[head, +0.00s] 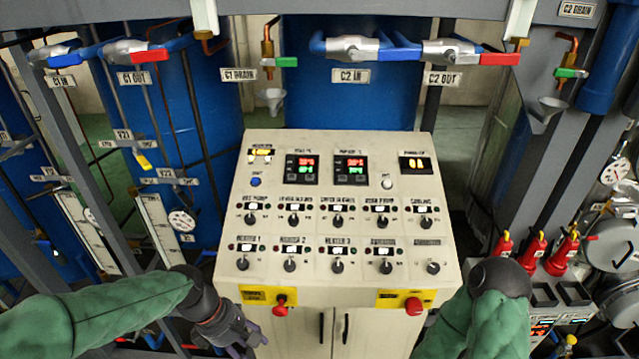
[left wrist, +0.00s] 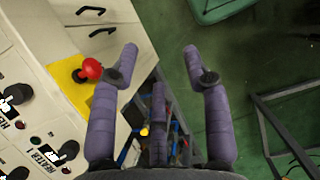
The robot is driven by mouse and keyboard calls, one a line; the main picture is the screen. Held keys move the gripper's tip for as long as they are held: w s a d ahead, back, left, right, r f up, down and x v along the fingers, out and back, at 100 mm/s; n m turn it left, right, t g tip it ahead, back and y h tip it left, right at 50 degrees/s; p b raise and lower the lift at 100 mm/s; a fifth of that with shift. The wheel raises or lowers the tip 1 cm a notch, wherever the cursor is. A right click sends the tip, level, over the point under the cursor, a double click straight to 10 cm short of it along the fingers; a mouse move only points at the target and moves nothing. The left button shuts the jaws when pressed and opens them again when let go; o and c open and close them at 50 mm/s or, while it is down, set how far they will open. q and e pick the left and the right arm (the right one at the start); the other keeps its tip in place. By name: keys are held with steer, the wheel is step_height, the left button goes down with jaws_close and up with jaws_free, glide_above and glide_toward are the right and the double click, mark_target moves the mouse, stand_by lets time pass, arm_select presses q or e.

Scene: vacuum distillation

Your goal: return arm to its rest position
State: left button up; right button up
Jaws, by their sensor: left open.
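My left gripper (head: 240,338) is at the lower left of the head view, in front of the lower left part of the control panel (head: 342,215). In the left wrist view its purple fingers (left wrist: 160,65) are spread apart with nothing between them. A red emergency button on a yellow plate (head: 280,307) is just right of the gripper in the head view; the button also shows in the left wrist view (left wrist: 92,68), left of the fingers and apart from them. My right arm, in a green sleeve, comes in at the lower right; its gripper is out of view.
A second red button (head: 413,306) is on the panel's lower right. Blue tanks (head: 350,95) and valves with red and blue handles (head: 352,47) are behind and above.

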arm_select(q)
step_height(320, 180, down, 23)
steer(key=d+m+b, duration=0.2)
steer(key=m+b, duration=0.4)
steer(key=b, duration=0.2)
steer(key=s+d+f+m+b, duration=0.1)
steer(key=s+f+m+b, duration=0.1)
steer(key=f, duration=0.6)
steer(key=s+d+f+m+b, duration=0.1)
steer(key=s+f+m+b, duration=0.2)
steer(key=f, duration=0.6)
steer(key=s+d+f+m+b, duration=0.1)
steer(key=f+m+b, duration=0.3)
steer(key=f, duration=0.4)
steer(key=shift+s+d+f+b, duration=0.3)
steer(key=shift+s+d+b, duration=0.05)
steer(key=shift+s+b, duration=0.45)
arm_select(e)
step_height(320, 180, down, 19)
steer(key=shift+w, duration=0.35)
